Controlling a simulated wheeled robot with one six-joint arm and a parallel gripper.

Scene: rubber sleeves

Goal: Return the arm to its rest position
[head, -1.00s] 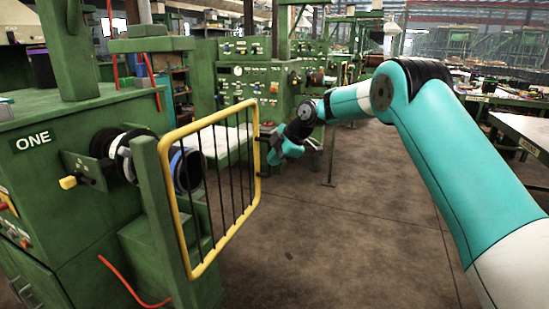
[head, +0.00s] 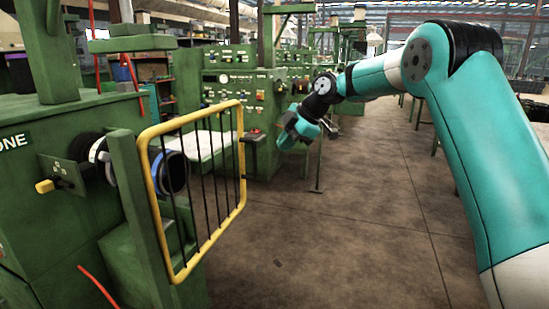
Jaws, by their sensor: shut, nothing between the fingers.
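My arm, teal and white, reaches in from the right of the head view, bends at a high elbow and runs forward to the left. My gripper (head: 291,143) hangs at its far end, pointing down and left, above the open floor. It is small in the view; its fingers look shut with nothing held. It is apart from the yellow guard to its left.
A green machine marked ONE (head: 70,215) stands at the left, with a spindle carrying dark and blue rings (head: 173,172). A yellow barred guard (head: 242,190) juts out from it. A green control cabinet (head: 245,90) stands behind. The brown floor (head: 350,230) is clear.

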